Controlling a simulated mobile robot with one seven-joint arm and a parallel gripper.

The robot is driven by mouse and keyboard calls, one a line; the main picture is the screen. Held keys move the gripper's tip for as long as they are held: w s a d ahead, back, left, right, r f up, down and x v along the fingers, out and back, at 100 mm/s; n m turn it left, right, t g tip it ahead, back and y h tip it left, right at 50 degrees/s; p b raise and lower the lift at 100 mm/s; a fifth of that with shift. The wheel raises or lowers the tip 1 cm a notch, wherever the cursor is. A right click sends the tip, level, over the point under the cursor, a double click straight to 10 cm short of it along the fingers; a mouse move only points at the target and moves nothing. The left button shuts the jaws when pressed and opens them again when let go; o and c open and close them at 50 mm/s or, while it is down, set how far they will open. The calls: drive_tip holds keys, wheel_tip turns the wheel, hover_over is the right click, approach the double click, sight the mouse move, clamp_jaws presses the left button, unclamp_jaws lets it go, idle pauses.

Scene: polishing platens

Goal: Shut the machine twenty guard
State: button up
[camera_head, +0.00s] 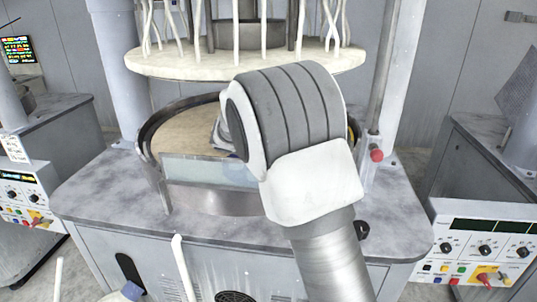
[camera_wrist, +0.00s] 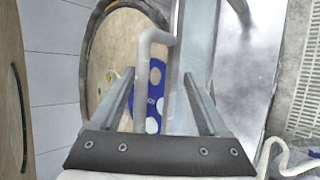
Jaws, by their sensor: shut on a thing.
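The guard is a clear, pale panel (camera_head: 208,170) standing upright at the front of the round platen basin of the middle machine. Its right part is hidden behind my arm in the head view. In the wrist view the panel (camera_wrist: 198,45) runs edge-on beside a bent grey handle (camera_wrist: 141,75). My gripper (camera_wrist: 158,78) has its two fingers on either side of this handle and is shut on it. The exact contact is hard to see. In the head view my fingers are hidden behind my wrist.
A white upper disc (camera_head: 240,62) with several rods hangs above the basin (camera_head: 150,135). A red knob (camera_head: 376,155) sits on the right post. Control panels of neighbouring machines stand left (camera_head: 25,200) and right (camera_head: 480,245). A blue piece with white spots (camera_wrist: 155,90) shows behind the handle.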

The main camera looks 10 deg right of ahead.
drive_tip(key=shift+a+r, duration=0.25)
drive_tip(key=shift+r, duration=0.15)
drive_tip(key=b+v, duration=0.2)
drive_tip(key=v, duration=1.4)
drive_tip(key=shift+s, duration=0.4)
drive_tip(key=shift+a+r, duration=0.1)
drive_tip(key=s+d+f+m+g+y, duration=0.15)
drive_tip(key=s+d+m+y, duration=0.35)
drive_tip(key=s+d, duration=0.7)
drive_tip(key=s+a+f+m+y, duration=0.1)
drive_tip(key=s+f+m, duration=0.1)
drive_tip(key=s, duration=0.6)
drive_tip(key=s+f+m+y, duration=0.1)
drive_tip(key=s+f+m, duration=0.2)
drive_tip(key=s+m, duration=0.2)
drive_tip(key=s, duration=0.3)
drive_tip(key=shift+s+a+y, duration=0.25)
drive_tip(key=shift+a+y, duration=0.15)
drive_tip(key=shift+f, duration=0.15)
